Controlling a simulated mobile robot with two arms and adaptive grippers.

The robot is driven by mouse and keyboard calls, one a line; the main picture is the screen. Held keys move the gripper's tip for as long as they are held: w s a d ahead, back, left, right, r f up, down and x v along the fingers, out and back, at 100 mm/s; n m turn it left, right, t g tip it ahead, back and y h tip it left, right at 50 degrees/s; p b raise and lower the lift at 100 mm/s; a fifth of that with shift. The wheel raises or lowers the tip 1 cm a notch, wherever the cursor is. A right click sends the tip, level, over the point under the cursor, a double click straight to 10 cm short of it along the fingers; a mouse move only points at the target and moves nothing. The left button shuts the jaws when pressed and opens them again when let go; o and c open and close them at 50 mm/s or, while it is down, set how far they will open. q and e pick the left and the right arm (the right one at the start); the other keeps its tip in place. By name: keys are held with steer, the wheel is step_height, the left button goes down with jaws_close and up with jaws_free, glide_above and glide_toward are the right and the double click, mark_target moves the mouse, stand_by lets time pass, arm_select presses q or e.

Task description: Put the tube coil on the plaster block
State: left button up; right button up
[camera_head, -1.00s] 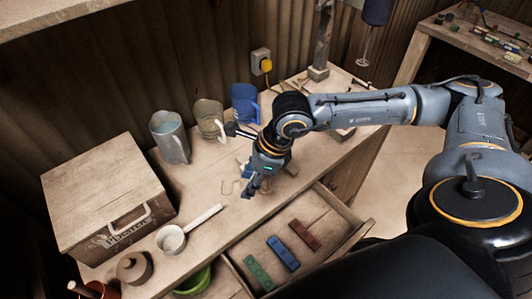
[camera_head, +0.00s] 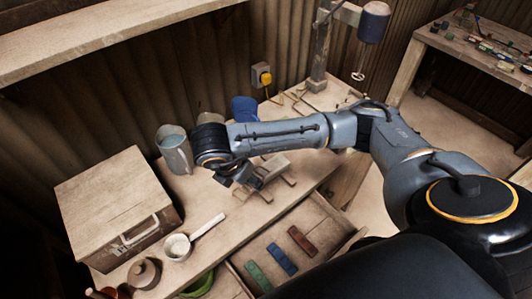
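My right gripper (camera_head: 256,182) is over the bench, in front of the mugs, at the end of the arm from the right. Its fingers are small and dark, so I cannot tell if they are open or shut. A pale grey block-like piece (camera_head: 275,164) shows just beyond it, partly covered by my arm; it may be the plaster block. Thin tan bent pieces (camera_head: 265,195) show on the bench beside the gripper. I cannot tell whether they are the tube coil. My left gripper is not in view.
A wooden box (camera_head: 110,200) stands at the left, with a white ladle-like pan (camera_head: 178,246) before it. A grey-blue mug (camera_head: 176,152) and a blue mug (camera_head: 243,108) stand behind. An open drawer (camera_head: 325,225) holds green, blue and red bars. A press post (camera_head: 319,50) stands at the back.

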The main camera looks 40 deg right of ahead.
steer(key=shift+d+r+m+g, duration=0.15)
steer(key=shift+m+g, duration=0.35)
steer(key=shift+m, duration=0.7)
steer(key=w+d+f+b, duration=0.2)
steer(key=w+d+f, duration=0.1)
steer(key=w+d+f+b, duration=0.3)
steer(key=d, duration=0.1)
steer(key=w+d+f+b, duration=0.3)
steer(key=f, duration=0.1)
steer(key=shift+d, duration=0.15)
steer(key=shift+d+f, duration=0.2)
steer(key=shift+f, duration=0.05)
steer(key=shift+f+p, duration=0.9)
steer(key=shift+f, duration=0.35)
steer(key=o, duration=0.9)
steer(key=shift+w, duration=0.1)
steer(key=shift+o, duration=0.2)
